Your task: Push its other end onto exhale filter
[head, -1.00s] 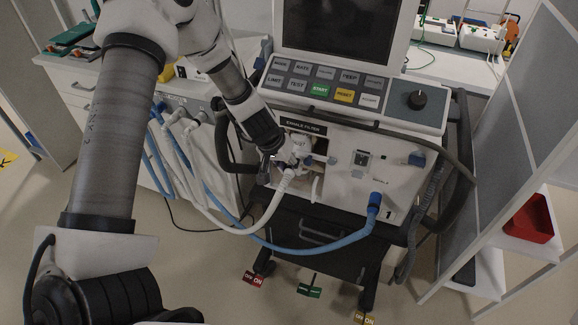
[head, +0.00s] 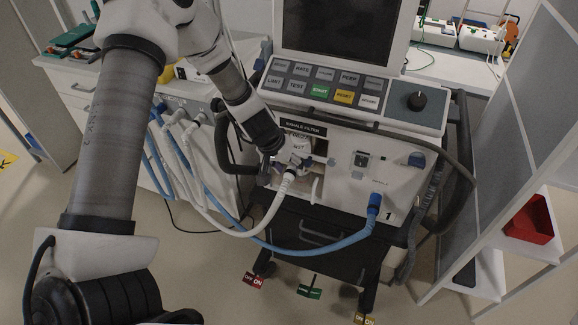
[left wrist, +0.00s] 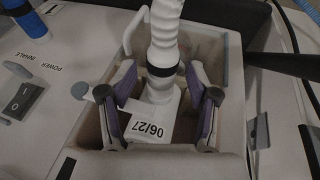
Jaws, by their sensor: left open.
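The exhale filter (left wrist: 150,132) is a white body with a "06/27" label, sitting in a recess of the ventilator front below the "EXHALE FILTER" sign; it also shows in the head view (head: 300,147). The end of the white corrugated hose (left wrist: 164,45), with a dark band, meets the filter's port. I see no clear gap there. In the head view the white hose (head: 262,222) curves down and left from the filter. My left gripper (left wrist: 160,105) is open, its purple-padded fingers apart on both sides of the filter and hose end. My right gripper is out of view.
The recess walls (left wrist: 237,85) stand close around my left fingers. A blue hose (head: 340,243) runs to the blue connector (head: 375,201) at the lower right of the ventilator. A grey partition (head: 530,130) stands to the right.

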